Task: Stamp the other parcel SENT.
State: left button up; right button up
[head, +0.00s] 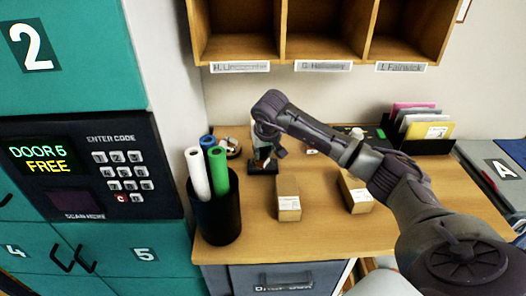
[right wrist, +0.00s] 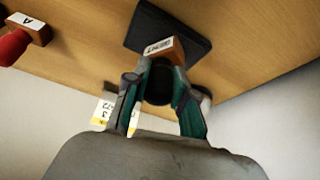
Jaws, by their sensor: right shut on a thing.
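Two brown cardboard parcels stand on the wooden desk, one in the middle (head: 288,203) and one further right (head: 354,190), partly behind my right arm. I cannot make out a stamp mark on either. My right gripper (head: 266,148) is at the back left of the desk, over a black pad (head: 262,169). In the right wrist view my right gripper (right wrist: 158,82) is shut on the dark round handle of a stamp with a wooden block (right wrist: 174,48). The block's label is too blurred to read. It is at the black pad (right wrist: 150,24); contact is unclear. My left gripper is not in view.
A second stamp with a red handle (right wrist: 12,46) lies to the left in the wrist view. A black bin (head: 216,215) with rolled tubes stands left of the parcels. A file holder (head: 432,142) is at the back right. Pigeonholes (head: 324,40) hang above. The front desk is clear.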

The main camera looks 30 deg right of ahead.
jog(key=shift+r+p, duration=2.15)
jog(key=shift+r, duration=1.3)
